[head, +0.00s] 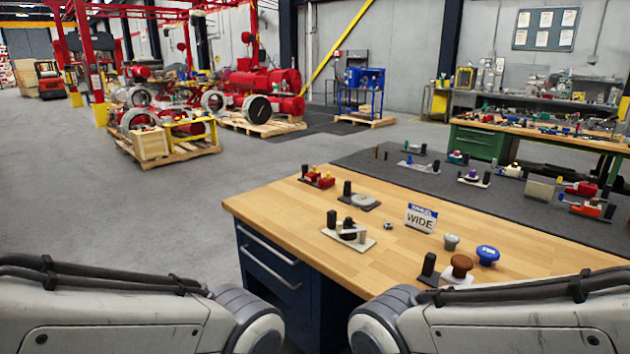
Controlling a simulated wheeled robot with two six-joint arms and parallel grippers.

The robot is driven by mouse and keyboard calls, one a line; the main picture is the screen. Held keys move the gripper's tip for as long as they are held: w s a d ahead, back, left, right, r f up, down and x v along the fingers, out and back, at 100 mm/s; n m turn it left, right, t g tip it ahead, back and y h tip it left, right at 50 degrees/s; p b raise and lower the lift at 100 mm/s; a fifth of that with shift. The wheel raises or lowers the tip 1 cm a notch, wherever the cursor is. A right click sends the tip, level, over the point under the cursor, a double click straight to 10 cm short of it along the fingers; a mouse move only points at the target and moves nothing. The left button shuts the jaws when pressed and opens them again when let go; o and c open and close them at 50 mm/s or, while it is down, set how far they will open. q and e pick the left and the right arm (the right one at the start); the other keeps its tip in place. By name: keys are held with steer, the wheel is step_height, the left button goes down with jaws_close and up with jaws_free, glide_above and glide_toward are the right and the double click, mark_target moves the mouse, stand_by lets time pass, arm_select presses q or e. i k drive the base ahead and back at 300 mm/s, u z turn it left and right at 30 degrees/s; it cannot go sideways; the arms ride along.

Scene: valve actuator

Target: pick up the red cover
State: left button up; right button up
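Several red parts are in view, and I cannot tell which one is the red cover. A red part (325,180) sits with black pieces at the far left corner of the wooden workbench (290,215). Another red part (582,188) lies on the dark grey mat at the right, with a second red part (587,209) just in front of it. All are small in the picture. My two arms show only as links along the bottom edge; neither gripper is in view, and no part is seen being held.
The bench holds a white "WIDE" sign (421,218), a blue knob (488,255), a brown knob (461,265), and a plate with black pieces (348,235). Bare wood lies around them. The dark mat (385,172) carries more small parts. A green bench (480,142) stands behind.

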mark_target(310, 178)
steer(key=u, duration=0.3)
steer(key=k, duration=0.45)
steer(key=u, duration=1)
steer(key=i, duration=3.7)
steer(key=z, duration=0.3)
steer(key=i, duration=1.9)
steer(key=z, duration=0.85)
steer(key=i, duration=1.1)
steer(key=z, duration=1.7)
steer(key=i, duration=1.1)
steer(key=z, duration=0.65)
